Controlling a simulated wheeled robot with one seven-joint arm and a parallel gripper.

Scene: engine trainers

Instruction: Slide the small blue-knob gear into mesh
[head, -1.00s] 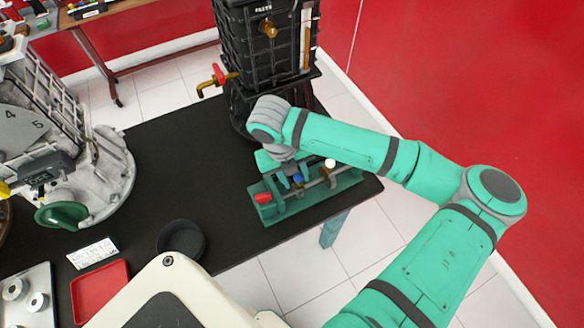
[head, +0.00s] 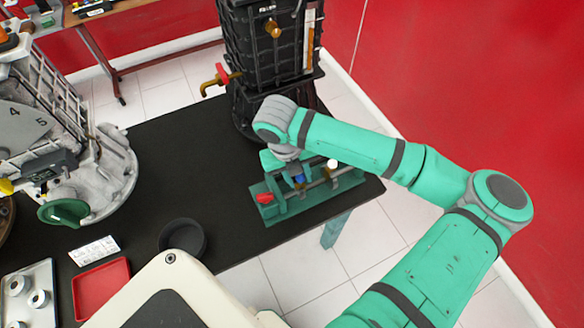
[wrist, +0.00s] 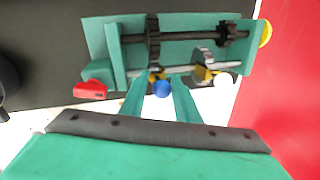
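The gear stand (head: 290,208) is a teal frame at the table's right front edge. In the wrist view its frame (wrist: 97,35) carries two parallel shafts. The blue knob (wrist: 162,89) hangs by a yellow piece on the lower shaft; it also shows in the head view (head: 300,179). The small gear behind it is hard to make out. A large dark gear (wrist: 152,38) and a smaller dark gear (wrist: 228,36) sit on the upper shaft. My gripper (wrist: 160,92) is open, its fingers either side of the blue knob with gaps visible.
A white knob (wrist: 224,80) with a grey gear (wrist: 205,57) is right of the blue one. A red handle (wrist: 90,90) juts out at left. A black engine (head: 268,60) stands behind; a dark bowl (head: 183,238) is at left.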

